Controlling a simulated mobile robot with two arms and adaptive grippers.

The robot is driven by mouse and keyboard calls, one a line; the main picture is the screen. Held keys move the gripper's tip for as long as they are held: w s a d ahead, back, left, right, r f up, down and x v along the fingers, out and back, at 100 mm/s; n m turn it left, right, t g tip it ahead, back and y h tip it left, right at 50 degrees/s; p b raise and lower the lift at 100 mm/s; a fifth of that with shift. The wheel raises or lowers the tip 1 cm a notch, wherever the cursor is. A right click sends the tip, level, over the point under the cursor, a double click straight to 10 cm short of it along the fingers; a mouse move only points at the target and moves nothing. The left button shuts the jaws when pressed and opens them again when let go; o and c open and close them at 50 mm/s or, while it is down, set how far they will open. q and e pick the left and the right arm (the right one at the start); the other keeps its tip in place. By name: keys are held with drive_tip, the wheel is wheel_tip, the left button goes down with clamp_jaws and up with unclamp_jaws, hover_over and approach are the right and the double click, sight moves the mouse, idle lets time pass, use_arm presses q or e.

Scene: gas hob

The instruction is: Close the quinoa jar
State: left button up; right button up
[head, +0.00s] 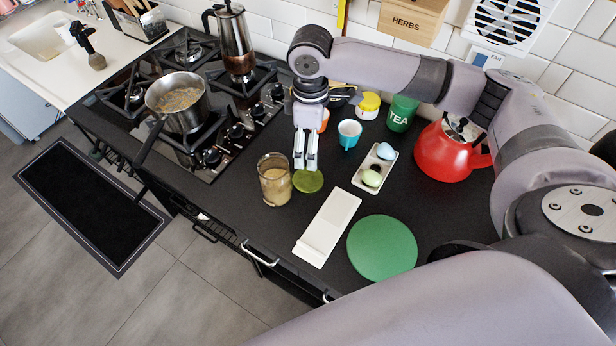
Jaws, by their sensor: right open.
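A glass jar (274,184) with beige contents, which looks like the quinoa jar, stands upright and uncovered on the black counter. A round olive-green lid (309,183) lies flat on the counter just to the right of the jar. My right gripper (306,164) points down above the lid, with its fingertips close over the lid's far part. It is open, with its fingers only a little apart and nothing seen between them. Whether the fingertips touch the lid cannot be told. My left gripper is out of view.
A white rest (328,228), a green round board (382,248) and an egg tray (374,168) lie to the right. A teal cup (349,133) and red kettle (443,153) stand farther back. A pot (179,102) is on the hob. Counter left of the jar is clear.

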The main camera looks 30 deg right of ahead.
hover_over(308, 180)
drive_tip(key=f, duration=0.7)
drive_tip(key=shift+w+d, duration=0.2)
drive_tip(key=shift+d, duration=0.15)
drive_tip(key=shift+s+a+f+p, duration=0.1)
drive_tip(key=shift+a+f+p, duration=0.2)
drive_tip(key=shift+f, duration=1.05)
drive_tip(key=shift+s+a+f+p, duration=0.1)
drive_tip(key=shift+f+p, duration=0.3)
drive_tip(key=shift+f, duration=0.9)
drive_tip(key=shift+c, duration=0.2)
drive_tip(key=c, duration=0.8)
drive_tip(key=shift+r, duration=0.15)
